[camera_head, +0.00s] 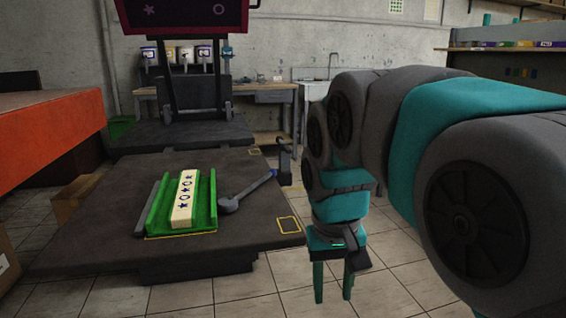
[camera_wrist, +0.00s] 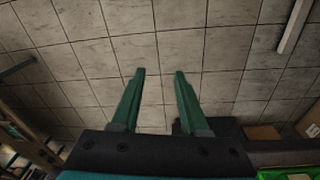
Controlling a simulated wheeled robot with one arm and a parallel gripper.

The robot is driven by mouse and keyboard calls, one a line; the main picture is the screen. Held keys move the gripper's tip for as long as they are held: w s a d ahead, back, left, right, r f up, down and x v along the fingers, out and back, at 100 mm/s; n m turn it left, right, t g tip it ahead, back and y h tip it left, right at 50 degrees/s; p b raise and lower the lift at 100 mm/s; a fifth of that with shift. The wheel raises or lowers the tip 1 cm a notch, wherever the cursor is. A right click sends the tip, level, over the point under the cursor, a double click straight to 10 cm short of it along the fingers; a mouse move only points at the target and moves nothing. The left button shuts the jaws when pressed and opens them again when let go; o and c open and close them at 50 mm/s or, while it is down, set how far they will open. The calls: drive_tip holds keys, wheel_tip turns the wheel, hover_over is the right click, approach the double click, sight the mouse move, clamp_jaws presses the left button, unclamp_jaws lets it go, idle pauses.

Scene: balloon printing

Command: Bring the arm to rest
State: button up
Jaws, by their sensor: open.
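My gripper (camera_head: 333,282) hangs pointing down in the head view, to the right of the dark platform and in front of the tiled floor. Its two green fingers stand apart with nothing between them. In the wrist view my gripper (camera_wrist: 160,73) is also open and empty, with only floor tiles beyond the fingertips. My arm reaches in from the right side of the head view, bent downward at the wrist.
A dark platform (camera_head: 110,230) holds a green tray (camera_head: 158,222) with a cream block (camera_head: 184,203) printed with blue marks. A grey ladle-like tool (camera_head: 247,190) lies beside it. Floor around my gripper is clear.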

drive_tip(key=s+d+f+g, duration=0.1)
drive_tip(key=s+d+f, duration=0.2)
drive_tip(key=s+f, duration=0.4)
drive_tip(key=s+d+f+g, duration=0.1)
drive_tip(key=s+d+f, duration=0.2)
drive_tip(key=s+f, duration=0.4)
drive_tip(key=s, duration=0.5)
drive_tip(key=shift+d+f+m+g+y, duration=0.3)
drive_tip(key=shift+d+f+m, duration=0.05)
drive_tip(key=shift+d+m, duration=0.05)
drive_tip(key=shift+s+a, duration=0.1)
drive_tip(key=shift+a, duration=0.05)
